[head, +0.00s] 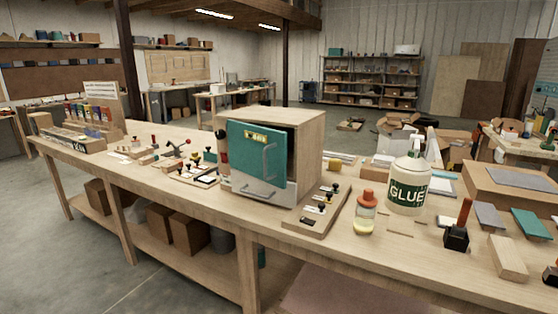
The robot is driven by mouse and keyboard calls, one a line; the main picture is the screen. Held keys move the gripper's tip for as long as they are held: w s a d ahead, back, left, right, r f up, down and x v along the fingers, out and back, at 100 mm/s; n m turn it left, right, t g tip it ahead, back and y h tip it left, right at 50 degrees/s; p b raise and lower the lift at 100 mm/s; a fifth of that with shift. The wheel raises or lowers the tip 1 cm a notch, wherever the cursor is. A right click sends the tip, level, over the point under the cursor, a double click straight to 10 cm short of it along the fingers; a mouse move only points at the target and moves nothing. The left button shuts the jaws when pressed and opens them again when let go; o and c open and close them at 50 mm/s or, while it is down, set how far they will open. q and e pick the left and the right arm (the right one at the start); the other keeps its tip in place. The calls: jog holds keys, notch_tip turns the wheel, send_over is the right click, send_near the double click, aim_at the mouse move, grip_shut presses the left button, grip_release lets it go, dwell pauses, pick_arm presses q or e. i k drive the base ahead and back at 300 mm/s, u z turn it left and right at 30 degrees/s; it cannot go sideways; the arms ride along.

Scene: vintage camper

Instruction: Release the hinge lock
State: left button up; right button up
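A light wooden cabinet (308,150) stands in the middle of the long workbench. Its teal door (245,155) is at the front, with a grey bar handle (268,162) and a yellow label (256,136). The door appears slightly ajar, with a grey strip showing past its right edge. A grey panel (255,191) is below the door. I cannot make out a hinge lock with certainty at this size. A dark and red item (222,148) is at the door's left edge; I cannot tell if it is attached. Neither gripper is in view.
Left are more knobbed boards (195,173) and a red-handled clamp (175,147). The bench front edge is mostly clear.

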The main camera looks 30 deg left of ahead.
aim_at(223, 155)
jog(key=u, duration=1.85)
jog(key=k, duration=0.6)
jog(key=u, duration=1.1)
jog(key=i, duration=3.5)
jog(key=z, duration=1.1)
jog(key=i, duration=0.95)
jog(key=z, duration=1.5)
jog(key=i, duration=0.5)
jog(key=z, duration=0.3)
